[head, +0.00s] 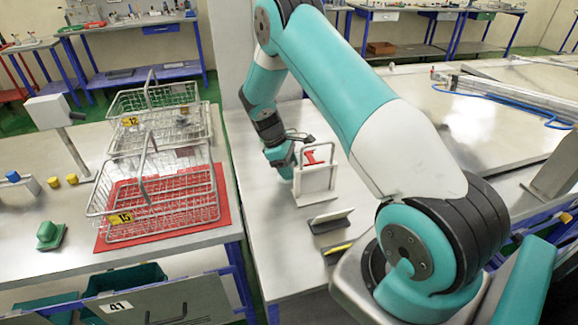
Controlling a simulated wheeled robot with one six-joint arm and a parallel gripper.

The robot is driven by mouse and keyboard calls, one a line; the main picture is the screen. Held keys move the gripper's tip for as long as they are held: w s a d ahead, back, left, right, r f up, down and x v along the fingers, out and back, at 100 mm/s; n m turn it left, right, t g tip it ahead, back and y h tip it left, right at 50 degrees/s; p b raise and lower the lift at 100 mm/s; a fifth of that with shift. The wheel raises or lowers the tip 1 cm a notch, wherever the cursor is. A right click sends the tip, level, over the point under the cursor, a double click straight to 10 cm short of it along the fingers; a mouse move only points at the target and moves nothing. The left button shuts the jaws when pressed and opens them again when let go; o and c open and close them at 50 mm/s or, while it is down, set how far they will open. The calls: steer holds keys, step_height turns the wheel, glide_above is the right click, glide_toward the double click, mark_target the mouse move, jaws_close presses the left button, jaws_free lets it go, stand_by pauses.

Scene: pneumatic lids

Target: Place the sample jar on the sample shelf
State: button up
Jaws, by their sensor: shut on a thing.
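My gripper (284,163) points down over the metal table right of the wire baskets. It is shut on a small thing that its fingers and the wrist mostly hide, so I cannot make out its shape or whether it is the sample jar. Close on its right stands a white upright panel with a frame (315,180), with a red piece (316,157) at its top. I cannot tell whether the gripper touches it. No sample jar can be picked out for sure elsewhere, and I cannot tell which thing is the sample shelf.
Two wire baskets with raised handles, a near one (160,202) on a red mat (205,218) and a far one (160,115), stand on the left table. A dark tilted plate (331,220) and a yellow-black tool (338,249) lie nearer me.

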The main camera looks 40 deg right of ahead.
steer(key=shift+f, duration=0.3)
steer(key=shift+f, duration=0.2)
steer(key=o, duration=1)
steer(key=shift+r, duration=0.15)
